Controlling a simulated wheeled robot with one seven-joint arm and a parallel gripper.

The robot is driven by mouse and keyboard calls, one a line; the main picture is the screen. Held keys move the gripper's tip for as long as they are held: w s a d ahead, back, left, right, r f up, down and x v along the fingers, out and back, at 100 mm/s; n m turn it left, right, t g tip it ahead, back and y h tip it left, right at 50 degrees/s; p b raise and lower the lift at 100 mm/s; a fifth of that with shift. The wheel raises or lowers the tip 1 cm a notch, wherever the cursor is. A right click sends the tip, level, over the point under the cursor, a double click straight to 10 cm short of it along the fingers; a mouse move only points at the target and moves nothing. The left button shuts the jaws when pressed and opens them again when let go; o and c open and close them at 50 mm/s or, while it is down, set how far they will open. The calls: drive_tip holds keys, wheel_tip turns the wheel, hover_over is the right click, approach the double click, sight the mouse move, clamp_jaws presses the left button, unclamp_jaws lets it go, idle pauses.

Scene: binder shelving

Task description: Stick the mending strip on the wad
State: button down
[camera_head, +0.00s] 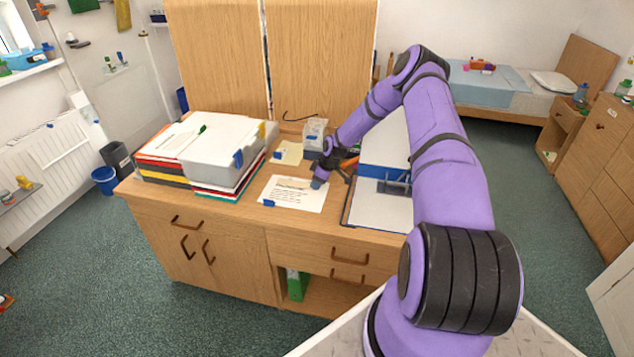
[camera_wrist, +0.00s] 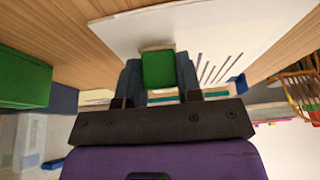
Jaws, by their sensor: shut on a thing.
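My gripper (camera_head: 318,183) points down over the right part of a printed white sheet (camera_head: 292,193) on the desk. In the wrist view its two dark fingers (camera_wrist: 158,78) are shut on a small green piece with a pale edge (camera_wrist: 158,69), which I take for the mending strip. The green piece is in front of the printed sheet (camera_wrist: 215,30); whether it touches the sheet I cannot tell. A blue tab (camera_head: 268,203) is at the sheet's near left corner. No label shows which thing is the wad; the sheet may be it.
The desk (camera_head: 240,210) holds a pile of folders and papers (camera_head: 160,165) and a grey box (camera_head: 222,158) at left. A pale yellow note pad (camera_head: 290,152) lies behind the sheet. A blue-edged clipboard (camera_head: 378,212) lies at right. A green block (camera_wrist: 22,80) shows in the wrist view.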

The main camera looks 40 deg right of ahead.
drive_tip(key=shift+f, duration=0.2)
drive_tip(key=c, duration=0.7)
unclamp_jaws()
drive_tip(key=shift+r, duration=0.1)
drive_tip(key=shift+v, duration=1.4)
drive_tip(key=shift+r, duration=3)
